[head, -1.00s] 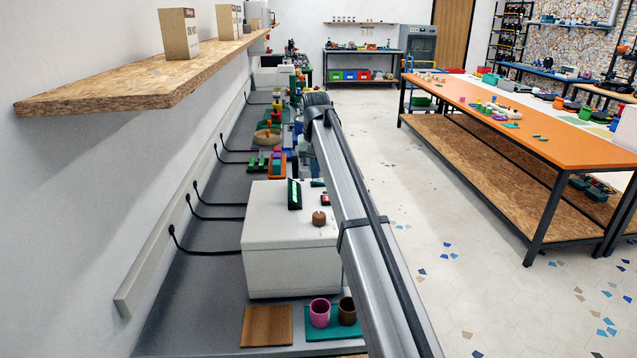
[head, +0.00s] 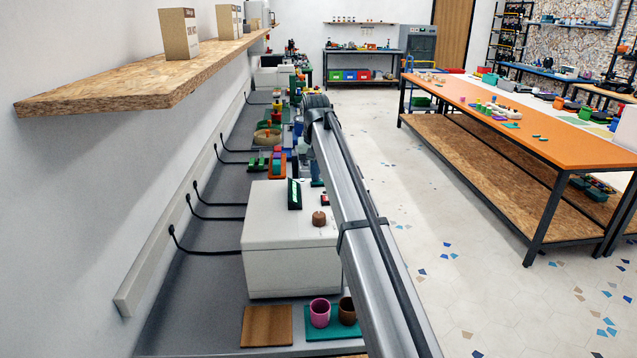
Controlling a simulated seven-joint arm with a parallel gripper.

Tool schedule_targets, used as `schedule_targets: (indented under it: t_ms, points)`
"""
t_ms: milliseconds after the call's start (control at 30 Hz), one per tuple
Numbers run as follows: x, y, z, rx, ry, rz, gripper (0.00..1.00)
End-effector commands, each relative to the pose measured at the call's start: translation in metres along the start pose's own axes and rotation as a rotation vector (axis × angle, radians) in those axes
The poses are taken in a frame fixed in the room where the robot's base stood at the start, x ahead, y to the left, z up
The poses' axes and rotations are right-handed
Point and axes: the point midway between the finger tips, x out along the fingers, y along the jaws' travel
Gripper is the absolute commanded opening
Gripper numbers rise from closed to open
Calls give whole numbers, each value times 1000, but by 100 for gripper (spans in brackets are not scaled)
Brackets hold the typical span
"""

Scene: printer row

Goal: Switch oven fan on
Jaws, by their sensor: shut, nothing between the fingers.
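A white box-shaped appliance (head: 290,262), which I take to be the oven, stands on the grey bench in the head view. Its top carries a tilted dark panel with a green display (head: 294,194), a small red switch-like part (head: 325,200) and a round brown knob (head: 319,218). My arm crosses the oven's right side and hides part of its top. My gripper (head: 316,172) shows only as a small blue-grey part beside the arm, near the oven's far edge. It looks shut and empty; its fingertips and any contact are unclear. The switch's position is too small to read.
A wooden square (head: 267,326) and a teal mat (head: 314,335) with pink and brown cups lie before the oven. Coloured blocks (head: 277,162) stand behind it. A chipboard shelf (head: 150,88) overhangs the left wall. Black cables run along the wall side.

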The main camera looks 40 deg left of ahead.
Motion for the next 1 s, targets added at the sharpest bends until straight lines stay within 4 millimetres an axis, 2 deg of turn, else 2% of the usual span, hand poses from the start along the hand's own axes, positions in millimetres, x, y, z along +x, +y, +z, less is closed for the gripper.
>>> schedule_targets:
  t_ms: [1000]
  points:
    - [-64, 0, -10, 0, 1, 0, 0]
